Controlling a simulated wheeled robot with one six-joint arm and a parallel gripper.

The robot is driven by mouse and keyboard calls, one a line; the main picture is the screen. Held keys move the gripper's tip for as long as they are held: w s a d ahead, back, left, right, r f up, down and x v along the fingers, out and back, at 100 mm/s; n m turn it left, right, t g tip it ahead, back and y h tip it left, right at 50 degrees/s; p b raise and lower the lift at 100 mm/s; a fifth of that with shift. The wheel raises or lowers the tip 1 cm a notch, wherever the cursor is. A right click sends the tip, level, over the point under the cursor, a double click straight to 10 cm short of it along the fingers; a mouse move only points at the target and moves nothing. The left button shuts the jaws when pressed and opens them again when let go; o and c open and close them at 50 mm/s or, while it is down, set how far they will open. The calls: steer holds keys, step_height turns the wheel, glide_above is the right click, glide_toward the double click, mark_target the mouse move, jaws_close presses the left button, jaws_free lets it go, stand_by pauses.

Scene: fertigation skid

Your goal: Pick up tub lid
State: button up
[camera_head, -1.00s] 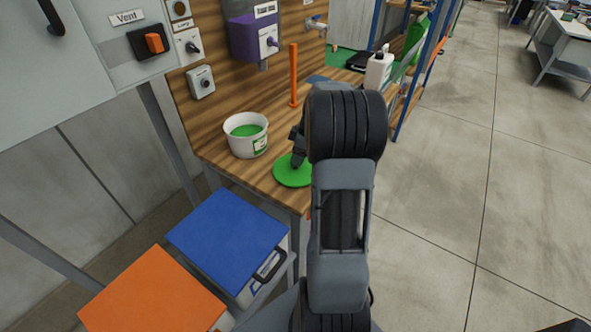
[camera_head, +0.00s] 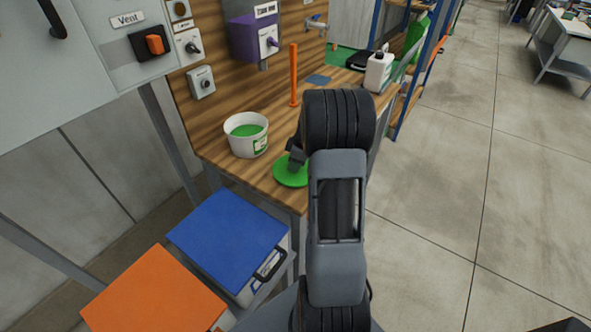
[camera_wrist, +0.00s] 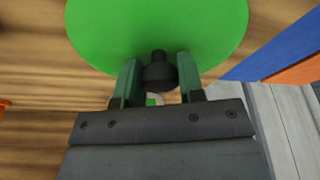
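The tub lid (camera_head: 285,175) is a round green disc on the wooden bench near its front edge. In the wrist view the lid (camera_wrist: 100,30) fills the top, with a dark knob (camera_wrist: 160,75) at its near side. My gripper (camera_wrist: 160,80) has one green finger on each side of this knob, and both appear to touch it. The head view shows my gripper (camera_head: 296,158) low over the lid, partly hidden by my arm. The lid looks flat, at or very near the bench top. The white tub (camera_head: 240,146), with green contents, stands open to its left.
An upright orange rod (camera_head: 294,75) stands behind the lid. A white bottle (camera_head: 378,72) is at the bench's far right. A blue-lidded box (camera_head: 228,230) and an orange-topped box (camera_head: 152,295) stand below, in front of the bench.

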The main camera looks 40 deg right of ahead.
steer(key=c, duration=0.4)
steer(key=shift+r, duration=0.1)
